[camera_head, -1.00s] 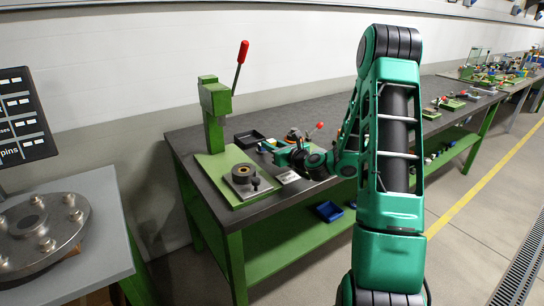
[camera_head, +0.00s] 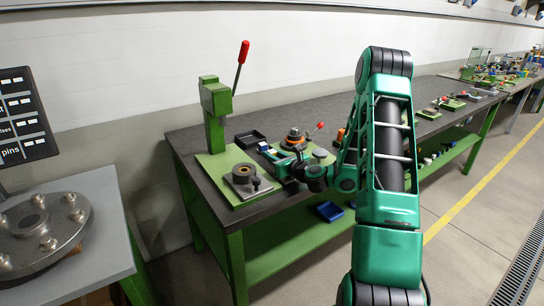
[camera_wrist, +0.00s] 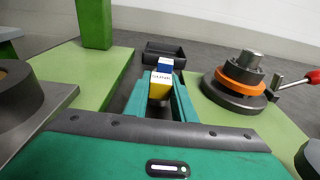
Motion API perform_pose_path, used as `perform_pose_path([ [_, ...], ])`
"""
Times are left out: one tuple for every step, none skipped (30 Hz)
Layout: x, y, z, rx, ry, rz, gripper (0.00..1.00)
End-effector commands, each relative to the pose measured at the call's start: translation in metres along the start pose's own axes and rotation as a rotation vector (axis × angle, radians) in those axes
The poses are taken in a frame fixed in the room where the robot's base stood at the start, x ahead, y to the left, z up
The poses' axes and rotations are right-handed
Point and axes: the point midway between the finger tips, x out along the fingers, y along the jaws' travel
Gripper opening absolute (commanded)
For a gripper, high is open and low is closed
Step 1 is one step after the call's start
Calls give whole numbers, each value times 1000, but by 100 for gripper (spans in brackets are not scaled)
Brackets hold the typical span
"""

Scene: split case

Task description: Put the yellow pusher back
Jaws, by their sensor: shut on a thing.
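The yellow pusher (camera_wrist: 159,94) shows in the wrist view as a small block with a yellow lower part, a white lettered face and a blue part behind. My gripper (camera_wrist: 160,88) is shut on it, with one teal finger on each side. In the head view my gripper (camera_head: 272,154) is over the bench between the press base and the round fixture. A shallow black tray (camera_wrist: 178,49) is beyond the fingertips; in the head view it lies on the bench behind the press base (camera_head: 249,133). I cannot tell the pusher's height above the bench.
The green press (camera_head: 214,115) with a red-tipped lever stands left of my gripper. A round fixture with an orange ring (camera_wrist: 241,74) and red handle is close on the right. A blue bin (camera_head: 329,211) is on the lower shelf. Dark bench surface shows around the tray.

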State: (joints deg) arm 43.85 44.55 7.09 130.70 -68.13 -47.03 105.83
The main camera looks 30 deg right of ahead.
Motion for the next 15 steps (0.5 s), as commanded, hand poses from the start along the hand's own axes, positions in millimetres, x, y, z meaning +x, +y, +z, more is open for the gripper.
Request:
perform_pose_path([
  [0,0,-4,1,4,0,0],
  [0,0,-5,1,4,0,0],
  [0,0,-6,1,5,0,0],
  [0,0,-7,1,6,0,0],
  [0,0,-9,1,7,0,0],
  [0,0,-10,1,9,0,0],
  [0,0,-11,1,10,0,0],
  [0,0,-12,0,11,0,0],
  [0,-1,-13,0,12,0,0],
  [0,-1,-14,0,14,0,26],
  [0,-1,-14,0,15,0,33],
  [0,-1,-15,1,16,0,42],
  [0,-1,-15,1,16,0,44],
  [0,-1,-15,1,17,0,44],
  [0,-1,-15,1,17,0,44],
])
